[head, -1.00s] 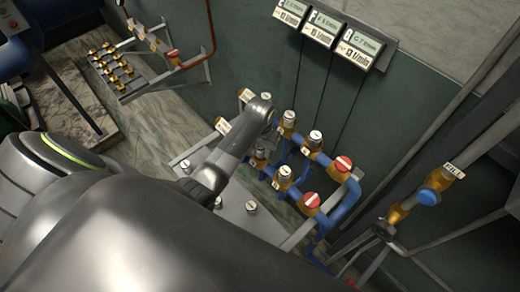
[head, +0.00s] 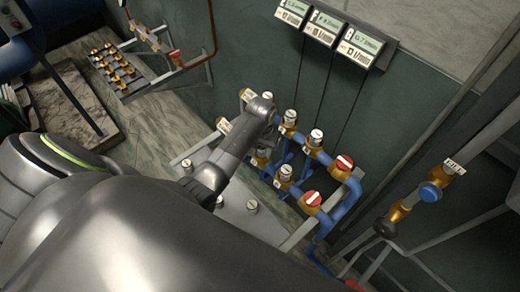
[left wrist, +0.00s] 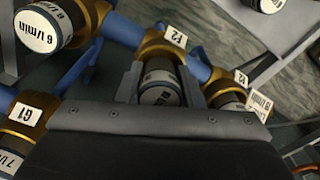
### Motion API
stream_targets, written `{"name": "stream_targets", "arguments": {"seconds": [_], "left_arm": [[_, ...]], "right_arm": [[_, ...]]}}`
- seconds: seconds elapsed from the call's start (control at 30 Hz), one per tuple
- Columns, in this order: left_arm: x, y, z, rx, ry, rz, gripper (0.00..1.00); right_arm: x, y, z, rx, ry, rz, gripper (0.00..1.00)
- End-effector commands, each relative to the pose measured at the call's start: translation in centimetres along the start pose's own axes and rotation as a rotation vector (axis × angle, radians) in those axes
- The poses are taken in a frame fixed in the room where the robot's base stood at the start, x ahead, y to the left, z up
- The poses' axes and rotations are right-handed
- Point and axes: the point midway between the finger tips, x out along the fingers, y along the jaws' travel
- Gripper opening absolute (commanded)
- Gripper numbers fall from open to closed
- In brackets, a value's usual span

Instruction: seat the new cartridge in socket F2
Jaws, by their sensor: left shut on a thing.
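In the left wrist view my left gripper (left wrist: 161,78) is shut on a silver cartridge (left wrist: 159,94) with a white label band, partly hidden by the fingers and wrist edge. The cartridge's far end meets the brass collar of socket F2 (left wrist: 158,48), lined up with it. I cannot tell how deep it sits. In the head view my left arm reaches over the manifold (head: 327,160), and its wrist hides the gripper, the cartridge and most of this socket. My right gripper is not in view.
Neighbouring capped sockets crowd close: a 6 l/min cartridge (left wrist: 45,28), G1 (left wrist: 26,113) and another brass socket (left wrist: 225,92). Red-capped valves (head: 312,199) stand right. Three displays (head: 325,29) hang on the wall. A cartridge rack (head: 113,68) stands at the far left.

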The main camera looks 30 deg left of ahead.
Motion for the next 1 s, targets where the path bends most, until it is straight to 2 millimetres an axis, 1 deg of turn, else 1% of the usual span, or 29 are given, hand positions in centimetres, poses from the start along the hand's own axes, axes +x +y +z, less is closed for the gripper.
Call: {"name": "stream_targets", "arguments": {"seconds": [0.03, 0.4, 1.0], "left_arm": [[1.6, 0.3, 1.7, -0.003, -0.046, 0.012, 0.08], [-0.4, 0.3, 1.6, -0.004, -0.05, 0.011, 0.08], [-3.9, 0.0, 1.1, -0.004, -0.038, 0.003, 0.08]], "right_arm": [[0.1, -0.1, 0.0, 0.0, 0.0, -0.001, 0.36], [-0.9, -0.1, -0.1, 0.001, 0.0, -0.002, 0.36], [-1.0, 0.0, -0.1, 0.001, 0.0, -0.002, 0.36]]}}
